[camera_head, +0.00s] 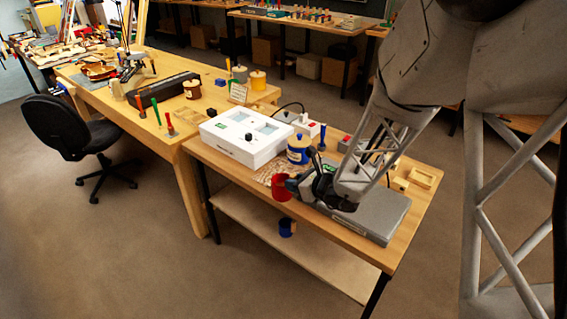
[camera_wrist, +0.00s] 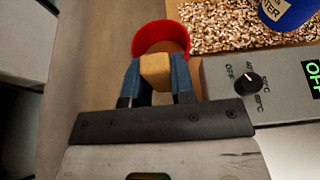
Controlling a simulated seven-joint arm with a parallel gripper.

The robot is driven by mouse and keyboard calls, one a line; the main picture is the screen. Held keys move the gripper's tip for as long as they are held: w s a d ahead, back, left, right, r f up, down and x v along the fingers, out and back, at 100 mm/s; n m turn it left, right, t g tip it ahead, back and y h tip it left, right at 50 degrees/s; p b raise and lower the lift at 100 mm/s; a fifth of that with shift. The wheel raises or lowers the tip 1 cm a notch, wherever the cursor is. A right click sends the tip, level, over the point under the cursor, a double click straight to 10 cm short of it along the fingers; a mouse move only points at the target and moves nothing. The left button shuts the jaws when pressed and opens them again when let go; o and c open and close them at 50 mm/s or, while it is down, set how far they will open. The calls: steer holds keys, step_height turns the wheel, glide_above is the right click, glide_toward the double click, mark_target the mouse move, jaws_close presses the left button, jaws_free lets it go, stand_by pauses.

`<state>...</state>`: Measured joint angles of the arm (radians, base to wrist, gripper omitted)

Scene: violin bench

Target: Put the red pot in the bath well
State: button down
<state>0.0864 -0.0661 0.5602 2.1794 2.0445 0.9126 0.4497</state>
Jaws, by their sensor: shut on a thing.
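The red pot (camera_head: 281,187) hangs at the front edge of the near bench, left of my gripper (camera_head: 296,186). In the wrist view the red pot (camera_wrist: 139,40) shows its rim and a brown inside. My gripper (camera_wrist: 158,80) is shut on the pot's pale wooden handle (camera_wrist: 156,66), with a blue finger on each side. The white bath box (camera_head: 236,147) stands behind and to the left of the pot. It has two square wells, a left well (camera_head: 239,116) and a right well (camera_head: 266,128), and a black knob. The pot is outside both wells.
A speckled mat (camera_head: 262,174) lies in front of the box. A grey device (camera_wrist: 270,95) with a dial and a display reading OFF is beside my gripper. A blue container (camera_head: 287,228) sits on the lower shelf.

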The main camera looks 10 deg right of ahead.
steer(key=w+d+r+m+t+h, duration=0.2)
steer(key=w+r, duration=0.5)
steer(key=w, duration=0.4)
steer(key=w+d+r+m+t+h, duration=0.2)
steer(key=w+d+r+m+h, duration=0.2)
steer(key=w, duration=0.8)
steer(key=shift+w+r+m+h, duration=0.3)
steer(key=shift+r+m+h, duration=0.75)
steer(key=shift+r, duration=1.1)
